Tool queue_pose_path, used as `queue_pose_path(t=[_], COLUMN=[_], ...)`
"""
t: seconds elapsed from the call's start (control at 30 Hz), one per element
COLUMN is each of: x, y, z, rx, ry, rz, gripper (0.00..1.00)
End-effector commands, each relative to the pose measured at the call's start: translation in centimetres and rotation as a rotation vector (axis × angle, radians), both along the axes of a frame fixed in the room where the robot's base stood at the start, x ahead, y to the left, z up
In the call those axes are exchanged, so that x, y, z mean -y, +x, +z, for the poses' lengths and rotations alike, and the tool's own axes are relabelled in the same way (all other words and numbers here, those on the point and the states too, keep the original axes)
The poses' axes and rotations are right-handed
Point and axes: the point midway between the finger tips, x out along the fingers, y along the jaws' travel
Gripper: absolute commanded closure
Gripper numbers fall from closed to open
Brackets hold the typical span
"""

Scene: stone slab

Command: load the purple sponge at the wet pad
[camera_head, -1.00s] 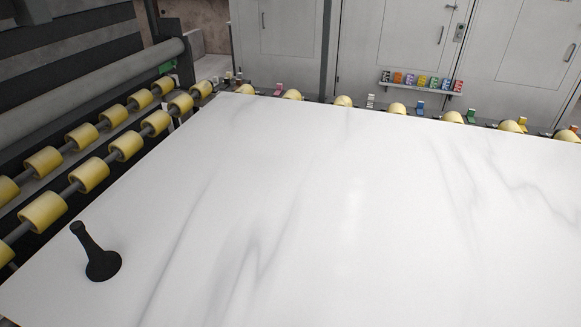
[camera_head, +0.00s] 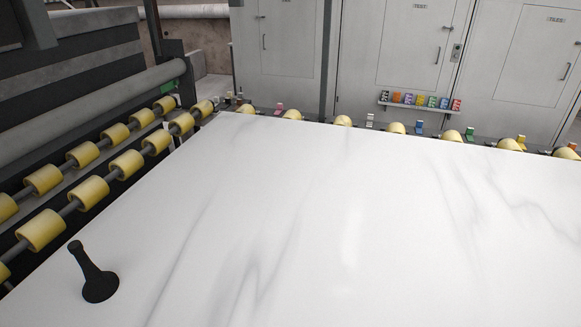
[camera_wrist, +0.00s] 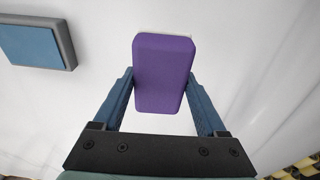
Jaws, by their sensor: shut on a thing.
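In the wrist view, my gripper (camera_wrist: 163,90) is shut on the purple sponge (camera_wrist: 165,70), with one blue finger on each side of it. A thin pale edge shows at the sponge's far end. A blue pad in a grey frame (camera_wrist: 38,42) is at the upper left of the wrist view, apart from the sponge; I take it to be the wet pad, but I cannot tell if it is wet. Neither my gripper, the sponge nor this pad shows in the head view.
A white veined slab (camera_head: 330,220) fills most of the head view. A black handle-shaped tool (camera_head: 95,280) stands on it at the lower left. Yellow rollers (camera_head: 90,192) run along the left and far edges. A shelf of small coloured blocks (camera_head: 420,103) hangs on the grey cabinets behind.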

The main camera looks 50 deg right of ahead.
Motion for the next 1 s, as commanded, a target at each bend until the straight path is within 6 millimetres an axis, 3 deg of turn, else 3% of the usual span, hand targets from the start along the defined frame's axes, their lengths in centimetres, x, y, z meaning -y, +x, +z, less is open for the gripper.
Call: queue_pose_path(t=[0.17,0.37,0.7,0.9,1.0], x=[0.3,3.3,9.4,10.7,10.9], y=[-0.3,-3.1,-13.5,-19.0,-20.8], z=[0.1,0.6,1.0,0.8,0.7], rx=[0.0,-0.003,-0.005,-0.004,-0.002], ry=[0.0,0.0,0.0,0.001,0.0], rz=[-0.012,-0.135,-0.5,-0.677,-0.735], gripper=[0.7,0.7,0.7,0.7,0.7])
